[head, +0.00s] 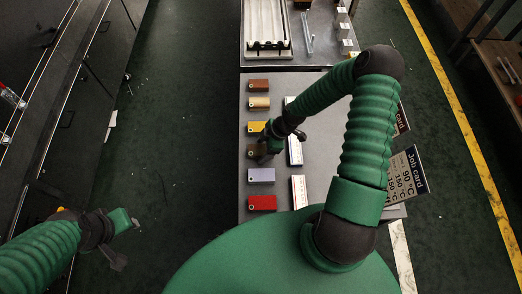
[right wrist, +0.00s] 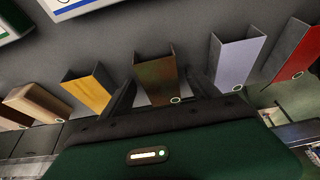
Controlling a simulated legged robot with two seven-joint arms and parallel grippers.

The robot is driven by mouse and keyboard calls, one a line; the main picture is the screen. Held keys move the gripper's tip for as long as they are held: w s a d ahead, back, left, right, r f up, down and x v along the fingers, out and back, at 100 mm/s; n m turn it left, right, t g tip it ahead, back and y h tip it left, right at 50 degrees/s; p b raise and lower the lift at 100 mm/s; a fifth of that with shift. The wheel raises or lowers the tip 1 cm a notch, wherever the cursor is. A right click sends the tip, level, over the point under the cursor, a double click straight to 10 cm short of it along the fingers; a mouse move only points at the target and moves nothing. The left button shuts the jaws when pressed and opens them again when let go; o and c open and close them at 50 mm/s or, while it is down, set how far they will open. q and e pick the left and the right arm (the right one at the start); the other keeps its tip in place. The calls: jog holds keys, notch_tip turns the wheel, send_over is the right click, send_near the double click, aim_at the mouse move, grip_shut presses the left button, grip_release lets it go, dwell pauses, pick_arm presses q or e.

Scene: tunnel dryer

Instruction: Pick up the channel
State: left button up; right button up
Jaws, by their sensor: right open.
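A row of coloured channels lies along the left side of the grey table (head: 285,85). The bronze-brown channel (head: 254,152) is partly hidden by my right gripper (head: 266,150) in the head view. In the right wrist view this U-shaped channel (right wrist: 155,75) stands between the dark fingers of my right gripper (right wrist: 163,86), which are open; contact cannot be told. The yellow channel (right wrist: 88,92) is to its left and the lavender channel (right wrist: 237,62) to its right. My left gripper (head: 122,240) is over the floor at the lower left, away from the table; its jaws are unclear.
A red channel (head: 262,203), a tan channel (head: 259,103) and a brown channel (head: 258,85) share the row. White strips (head: 299,190) lie to the right. Job cards (head: 408,174) stand at the right edge. A white tray (head: 266,22) sits farther back.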

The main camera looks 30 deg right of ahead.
jog(key=shift+f, duration=0.1)
grip_shut()
dwell(0.3)
